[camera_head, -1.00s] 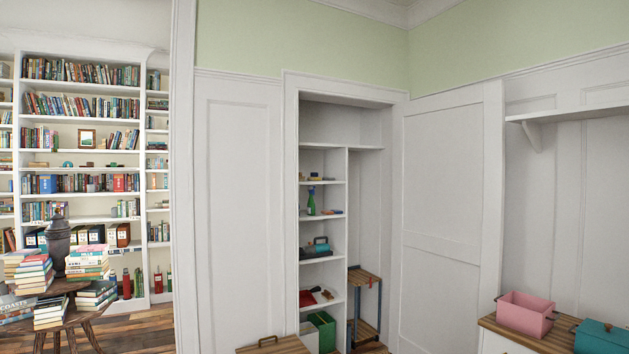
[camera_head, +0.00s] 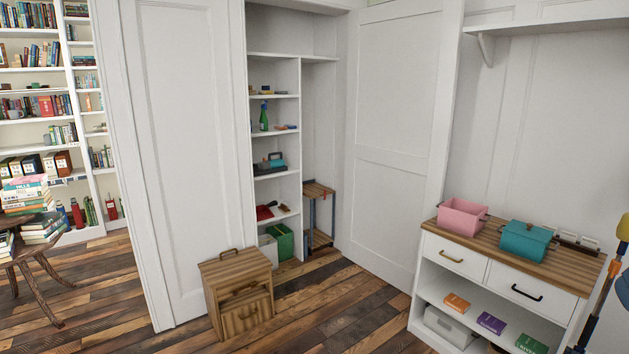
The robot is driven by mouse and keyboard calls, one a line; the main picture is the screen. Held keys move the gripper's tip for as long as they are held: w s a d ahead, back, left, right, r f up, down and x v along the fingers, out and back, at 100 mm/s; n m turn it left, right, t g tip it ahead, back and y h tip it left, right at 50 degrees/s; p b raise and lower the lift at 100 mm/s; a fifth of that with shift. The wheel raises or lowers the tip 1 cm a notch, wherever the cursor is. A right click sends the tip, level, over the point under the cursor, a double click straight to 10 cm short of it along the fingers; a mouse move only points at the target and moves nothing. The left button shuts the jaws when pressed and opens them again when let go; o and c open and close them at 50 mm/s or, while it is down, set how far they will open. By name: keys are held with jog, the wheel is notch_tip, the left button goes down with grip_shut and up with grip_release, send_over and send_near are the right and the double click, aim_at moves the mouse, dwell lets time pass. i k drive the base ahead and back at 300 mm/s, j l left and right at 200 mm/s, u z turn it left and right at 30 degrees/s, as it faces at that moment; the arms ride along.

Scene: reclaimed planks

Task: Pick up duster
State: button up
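I cannot clearly pick out a duster. The closet shelves (camera_head: 277,174) hold small items. On a low shelf lies a red item (camera_head: 265,212) like a dustpan, with a small brown and dark item (camera_head: 284,208) beside it, too small to identify. A shelf above holds a teal and dark item (camera_head: 272,163), and a higher one a green spray bottle (camera_head: 263,117). At the right edge, a yellow and blue long-handled object (camera_head: 622,233) is cut off by the frame; I cannot tell what it is. My gripper is not in view.
A wooden box-like cabinet (camera_head: 238,295) stands on the floor before the closet's left side. A white drawer unit (camera_head: 497,285) with a pink box (camera_head: 462,215) and teal box (camera_head: 525,240) stands at right. Plank floor (camera_head: 345,310) between them is clear. A round book table (camera_head: 35,255) is left.

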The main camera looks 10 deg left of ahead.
aim_at(265, 89)
jog(key=i+j+u, duration=0.1)
jog(key=i, duration=0.9)
jog(key=i+j+u, duration=0.1)
jog(key=i, duration=0.85)
jog(key=i+u, duration=0.15)
jog(key=i, duration=0.85)
jog(key=i+l+u, duration=0.1)
jog(key=i, duration=0.85)
jog(key=l, duration=0.1)
